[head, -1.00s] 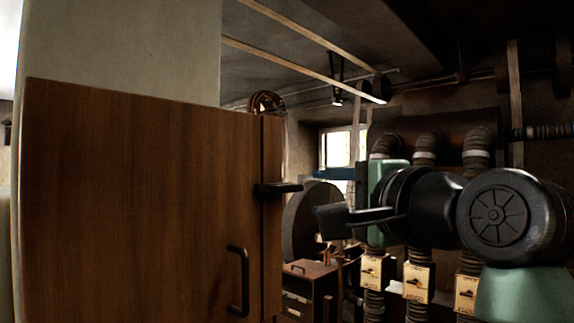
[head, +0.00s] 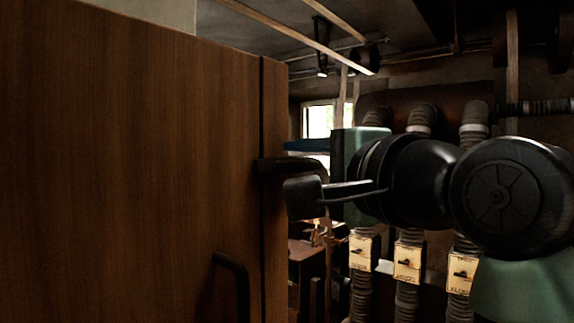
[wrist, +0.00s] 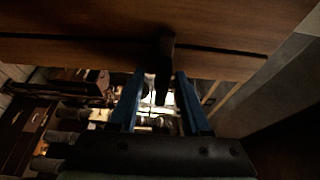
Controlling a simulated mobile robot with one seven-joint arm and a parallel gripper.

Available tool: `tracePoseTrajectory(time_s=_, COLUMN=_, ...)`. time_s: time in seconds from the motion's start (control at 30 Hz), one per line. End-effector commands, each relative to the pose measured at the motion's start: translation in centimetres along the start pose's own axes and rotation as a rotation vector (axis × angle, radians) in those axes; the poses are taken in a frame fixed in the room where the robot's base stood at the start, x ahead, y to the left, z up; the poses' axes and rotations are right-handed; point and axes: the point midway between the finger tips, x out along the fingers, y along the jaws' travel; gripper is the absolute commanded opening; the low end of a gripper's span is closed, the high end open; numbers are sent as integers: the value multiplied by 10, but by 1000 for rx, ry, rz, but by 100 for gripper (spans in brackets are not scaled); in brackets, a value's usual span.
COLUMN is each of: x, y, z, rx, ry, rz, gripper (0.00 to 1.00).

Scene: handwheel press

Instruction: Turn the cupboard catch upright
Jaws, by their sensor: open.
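The cupboard catch (head: 275,166) is a short black bar at the right edge of the brown wooden cupboard door (head: 140,150). It lies level, pointing right past the edge. My gripper (head: 304,196) is at the catch's free end and partly covers it in the head view. In the wrist view the catch (wrist: 166,52) reaches down between the two blue fingers of my gripper (wrist: 160,78). The fingers are open, with a gap to the catch on both sides. Whether a finger touches it is too dark to tell.
A black door handle (head: 235,285) is below the catch. Several switch boxes (head: 408,262) on ribbed pipes stand behind my arm. A blue beam (head: 307,145) and a bright window (head: 319,120) are farther back.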

Motion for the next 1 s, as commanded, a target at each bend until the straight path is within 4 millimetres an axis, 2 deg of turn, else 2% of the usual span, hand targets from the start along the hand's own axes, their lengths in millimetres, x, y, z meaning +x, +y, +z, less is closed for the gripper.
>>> tracePoseTrajectory(time_s=0.37, x=-1, y=0, z=1, rx=0, ry=0, rz=0, gripper=46)
tracePoseTrajectory(time_s=0.6, x=-1, y=0, z=1, rx=0, ry=0, rz=0, gripper=2)
tracePoseTrajectory(time_s=0.63, x=-1, y=0, z=1, rx=0, ry=0, rz=0, gripper=0)
tracePoseTrajectory(time_s=1.0, x=-1, y=1, z=1, rx=-12, ry=-1, rz=-5, gripper=0)
